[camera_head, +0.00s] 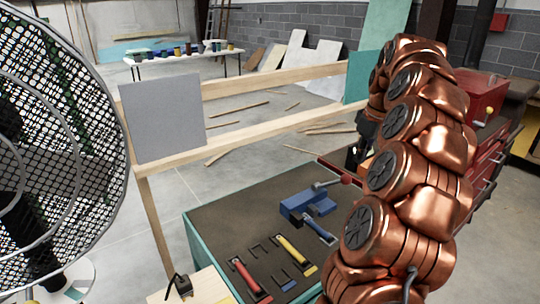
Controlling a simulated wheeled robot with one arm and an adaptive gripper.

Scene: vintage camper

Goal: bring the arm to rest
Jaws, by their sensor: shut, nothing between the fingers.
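My copper-coloured arm (400,160) rises along the right side of the head view, bends at the top and folds back down on its far side. My gripper (354,156) is the small dark shape at the left edge of the arm, partly hidden behind the arm links. It is shut with nothing in it, and it appears above the far right part of the workbench. Its fingertips are too small to make out clearly.
A workbench (222,222) with a blue vise (307,204), a red-handled tool (246,276) and a yellow-handled tool (293,257) stands in front. A large fan (60,120) fills the left. A wooden frame holds a grey panel (163,115). A red tool cabinet (484,92) stands behind my arm.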

